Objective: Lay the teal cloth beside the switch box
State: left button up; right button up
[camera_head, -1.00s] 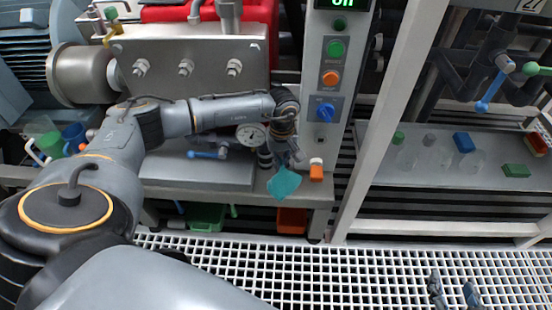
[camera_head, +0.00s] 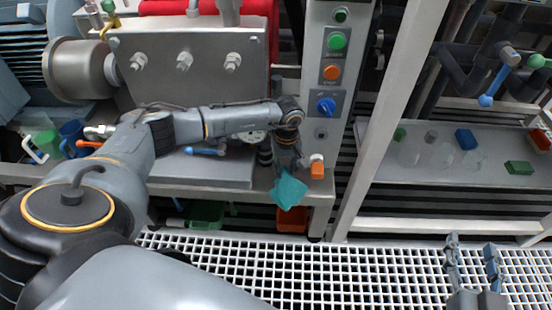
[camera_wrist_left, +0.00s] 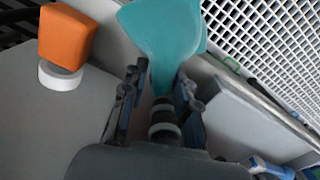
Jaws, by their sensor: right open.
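The teal cloth (camera_head: 289,191) hangs from my left gripper (camera_head: 289,163) at the front edge of the bench, below the switch box. In the left wrist view the cloth (camera_wrist_left: 165,35) narrows to a pinched part between the fingers (camera_wrist_left: 160,85), and its wide part spreads beyond them. The grey switch box (camera_head: 312,75) stands upright, with a green button, an orange button and a blue knob on its face. My right gripper (camera_head: 472,258) is open and empty over the floor grating at the bottom right.
A grey plate (camera_head: 205,170) lies left on the bench (camera_head: 322,187). A white post (camera_head: 385,110) separates the right shelf.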

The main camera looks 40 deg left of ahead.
pick_arm(q)
jog(key=o, duration=0.7)
jog(key=shift+c, duration=0.2)
jog(key=shift+r, duration=0.1)
notch_tip(320, 180, up, 12)
